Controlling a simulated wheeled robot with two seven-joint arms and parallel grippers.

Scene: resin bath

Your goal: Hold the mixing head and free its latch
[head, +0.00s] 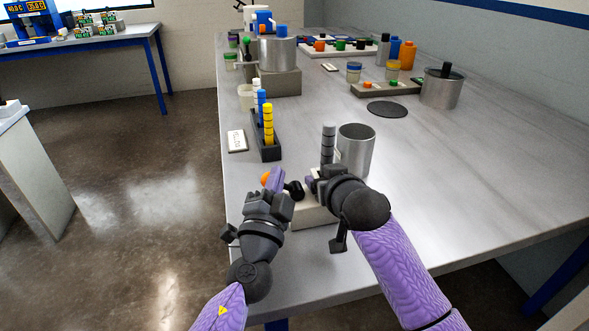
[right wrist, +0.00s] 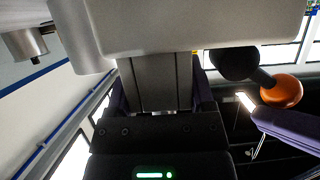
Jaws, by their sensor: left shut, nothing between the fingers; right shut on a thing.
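The mixing head shows as a pale grey body (right wrist: 190,25) across the top of the right wrist view. In the head view its pale block (head: 315,214) sits below my grippers. My right gripper (head: 315,181) is shut on a grey part (right wrist: 160,84) of it, between its purple fingers. The latch appears to be the black lever with an orange knob (right wrist: 281,92) on a black hub (right wrist: 234,63). In the head view the orange knob (head: 265,178) shows beside my left fingertips. My left gripper (head: 277,178) is shut and empty; contact with the knob cannot be told.
A steel cup (head: 356,150) and a ringed grey column (head: 328,145) stand just behind my right gripper. A dark rack (head: 267,146) with yellow and blue stacks stands further back left. A steel pot (head: 441,88) stands at the back right. The table's right side is clear.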

